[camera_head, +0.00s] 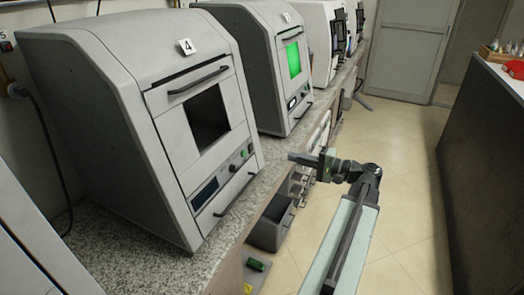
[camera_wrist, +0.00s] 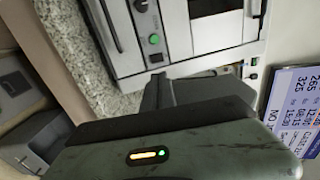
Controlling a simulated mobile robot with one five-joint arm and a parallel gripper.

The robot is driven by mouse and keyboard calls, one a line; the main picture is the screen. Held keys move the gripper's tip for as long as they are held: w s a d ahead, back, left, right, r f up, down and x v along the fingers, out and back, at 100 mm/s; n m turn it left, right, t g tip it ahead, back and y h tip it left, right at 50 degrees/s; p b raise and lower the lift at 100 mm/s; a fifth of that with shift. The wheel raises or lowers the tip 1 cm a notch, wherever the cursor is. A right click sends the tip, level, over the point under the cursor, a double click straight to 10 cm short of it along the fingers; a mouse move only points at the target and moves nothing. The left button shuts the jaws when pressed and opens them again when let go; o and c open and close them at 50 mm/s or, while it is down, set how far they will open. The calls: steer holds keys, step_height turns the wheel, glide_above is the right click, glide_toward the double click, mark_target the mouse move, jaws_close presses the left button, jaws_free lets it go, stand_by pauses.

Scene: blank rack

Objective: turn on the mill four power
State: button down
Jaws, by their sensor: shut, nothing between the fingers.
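Mill four (camera_head: 150,110) is a grey cabinet with a "4" label on the granite counter at left in the head view. Its window is dark and its small display (camera_head: 204,194) looks unlit. A green button (camera_head: 244,154) and a dark knob (camera_head: 233,168) sit at the lower right of its front. My gripper (camera_head: 292,157) is shut and empty, to the right of this panel and apart from it, pointing left. In the wrist view its dark fingers (camera_wrist: 158,92) are below a panel with a green button (camera_wrist: 154,39) and a knob (camera_wrist: 141,5); I cannot tell which machine that is.
A second mill (camera_head: 262,60) with a lit green window stands behind mill four. Open grey bins (camera_head: 270,230) are below the counter edge. A dark counter (camera_head: 485,150) is at right. The tiled floor (camera_head: 400,150) between is clear. A lit screen (camera_wrist: 294,110) shows in the wrist view.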

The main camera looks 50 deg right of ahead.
mark_target(251, 147)
steer(key=x, duration=1.3)
steer(key=shift+w, duration=0.45)
